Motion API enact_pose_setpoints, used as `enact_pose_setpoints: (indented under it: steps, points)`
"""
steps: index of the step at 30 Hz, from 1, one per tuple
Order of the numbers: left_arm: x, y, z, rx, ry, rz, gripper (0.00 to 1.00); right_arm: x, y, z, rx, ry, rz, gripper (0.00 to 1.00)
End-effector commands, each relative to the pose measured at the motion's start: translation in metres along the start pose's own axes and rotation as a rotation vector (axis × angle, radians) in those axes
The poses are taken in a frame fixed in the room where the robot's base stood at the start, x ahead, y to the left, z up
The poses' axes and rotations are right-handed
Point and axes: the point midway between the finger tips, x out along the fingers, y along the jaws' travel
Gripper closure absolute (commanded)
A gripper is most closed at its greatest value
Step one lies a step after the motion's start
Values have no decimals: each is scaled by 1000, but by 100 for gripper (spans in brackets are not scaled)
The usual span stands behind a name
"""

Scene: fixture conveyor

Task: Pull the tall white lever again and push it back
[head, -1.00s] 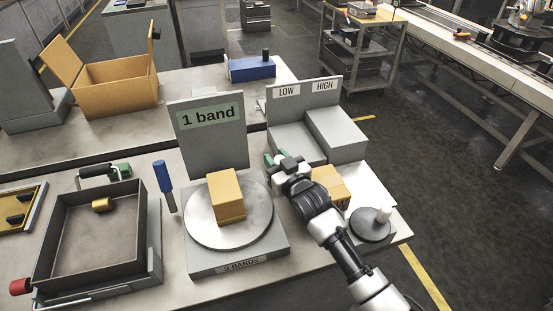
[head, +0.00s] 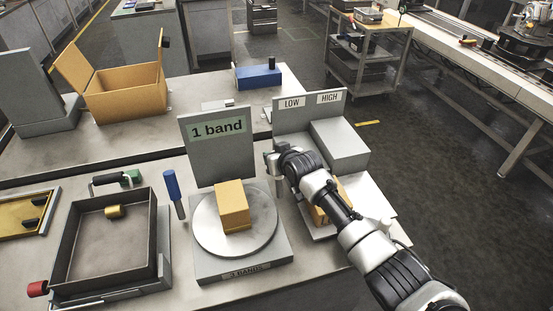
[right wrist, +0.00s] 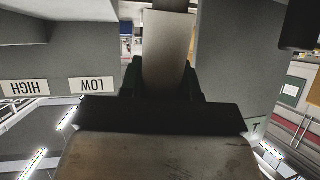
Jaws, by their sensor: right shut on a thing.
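A pale upright bar, which looks like the tall white lever (head: 279,187), stands just right of the round plate, below my right gripper (head: 273,160). In the right wrist view the pale bar (right wrist: 167,50) runs between the dark green fingers of my right gripper (right wrist: 164,80), which is shut on it. The lever's top is hidden by the gripper, and its base is hard to make out. My left gripper is in neither view.
A cardboard box (head: 231,203) sits on the round plate (head: 262,238) before the "1 band" sign (head: 218,129). A blue-handled lever (head: 171,185) stands left of it. The LOW and HIGH stand (head: 340,145) is behind my arm. Another box (head: 318,214) is partly hidden under my arm.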

Motion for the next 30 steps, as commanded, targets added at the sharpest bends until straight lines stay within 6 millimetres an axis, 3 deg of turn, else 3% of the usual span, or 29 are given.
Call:
enact_pose_setpoints:
  steps: [19,20,21,24,30]
  points:
    - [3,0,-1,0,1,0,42,8,2,1,13,-61,-3,100]
    - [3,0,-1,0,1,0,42,8,2,1,13,-61,-3,64]
    - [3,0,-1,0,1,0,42,8,2,1,13,-61,-3,58]
    - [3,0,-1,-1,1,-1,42,8,2,1,12,-59,-3,43]
    - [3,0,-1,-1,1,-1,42,8,2,0,11,-58,-3,43]
